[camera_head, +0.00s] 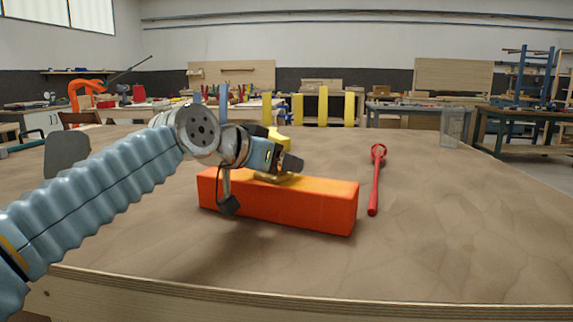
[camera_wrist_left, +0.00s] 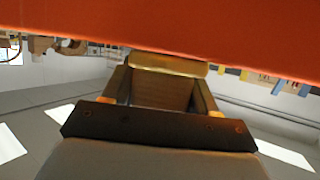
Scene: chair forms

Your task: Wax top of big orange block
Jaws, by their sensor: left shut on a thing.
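The big orange block (camera_head: 310,204) lies lengthwise on the brown table. In the left wrist view its orange surface (camera_wrist_left: 220,25) fills the top of the picture. My left gripper (camera_head: 276,168) is over the top of the block, left of its middle. It is shut on a small yellow-tan pad (camera_head: 270,177), which appears to rest on the block's top. In the left wrist view the pad (camera_wrist_left: 168,63) sits against the orange surface, between the fingers. The gripper hides part of the block's top. My right gripper is not in view.
A red wrench-like tool (camera_head: 374,182) lies right of the block. A yellow object (camera_head: 280,138) stands behind the gripper, with several yellow posts (camera_head: 323,106) farther back. A clear container (camera_head: 452,128) stands at the far right. The table's right side (camera_head: 470,230) is clear.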

